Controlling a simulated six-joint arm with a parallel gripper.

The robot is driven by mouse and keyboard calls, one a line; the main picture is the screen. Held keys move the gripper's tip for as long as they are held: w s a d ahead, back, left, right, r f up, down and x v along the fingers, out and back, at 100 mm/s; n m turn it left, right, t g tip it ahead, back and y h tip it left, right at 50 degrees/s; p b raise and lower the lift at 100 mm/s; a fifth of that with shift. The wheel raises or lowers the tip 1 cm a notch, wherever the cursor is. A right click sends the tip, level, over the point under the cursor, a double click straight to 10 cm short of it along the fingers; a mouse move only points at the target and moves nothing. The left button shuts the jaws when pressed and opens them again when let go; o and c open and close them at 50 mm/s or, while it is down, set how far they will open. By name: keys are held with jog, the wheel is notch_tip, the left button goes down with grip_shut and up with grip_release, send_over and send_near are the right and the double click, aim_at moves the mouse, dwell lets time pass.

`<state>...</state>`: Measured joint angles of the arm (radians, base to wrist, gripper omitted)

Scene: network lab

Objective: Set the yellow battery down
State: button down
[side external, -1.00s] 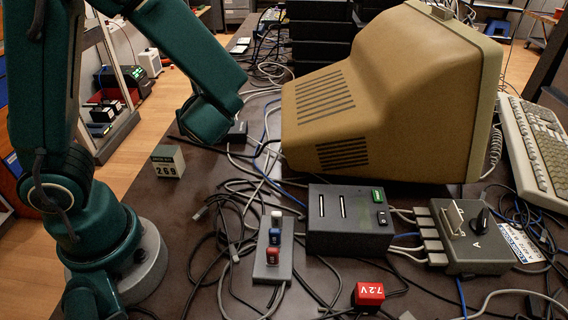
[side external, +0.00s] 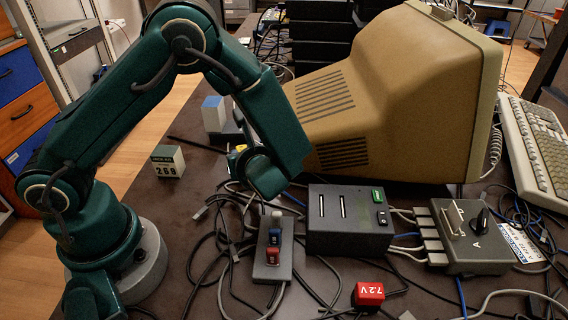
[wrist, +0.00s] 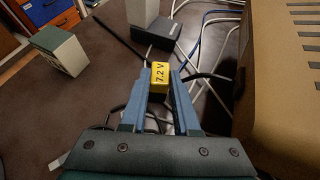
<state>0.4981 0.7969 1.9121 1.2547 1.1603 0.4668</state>
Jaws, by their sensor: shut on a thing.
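The yellow battery (wrist: 159,76), marked 7.2 V, is held between the two blue-grey fingertips of my gripper (wrist: 161,84) in the wrist view. My gripper is shut on it, above the dark tabletop and cables. In the side external view only a small bit of the yellow battery (side external: 240,148) shows beside my wrist, left of the monitor. The height of the battery over the table is hard to tell.
A red 7.2V battery (side external: 368,295) lies at the front. A black box with two slots (side external: 347,222), a strip with coloured rockers (side external: 273,255) and a switch box (side external: 468,240) stand nearby. The monitor (side external: 400,95) is close right. A calendar block (side external: 168,160) stands left. Cables cover much of the table.

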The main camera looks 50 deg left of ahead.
jog(key=shift+f, duration=0.15)
jog(key=c, duration=0.7)
grip_release()
jog(key=shift+o, duration=0.2)
jog(key=shift+d+r, duration=0.15)
jog(key=shift+r, duration=0.1)
jog(key=v, duration=1)
jog(key=s+r+n+h, duration=0.3)
jog(key=s+n+h, duration=0.1)
jog(key=n, duration=0.7)
jog(key=s+r+n+h, duration=0.4)
jog(key=n+h, duration=0.3)
jog(key=n, duration=0.4)
jog(key=shift+s+r+t, duration=0.2)
jog(key=shift+s+t, duration=0.2)
jog(key=shift+s, duration=0.1)
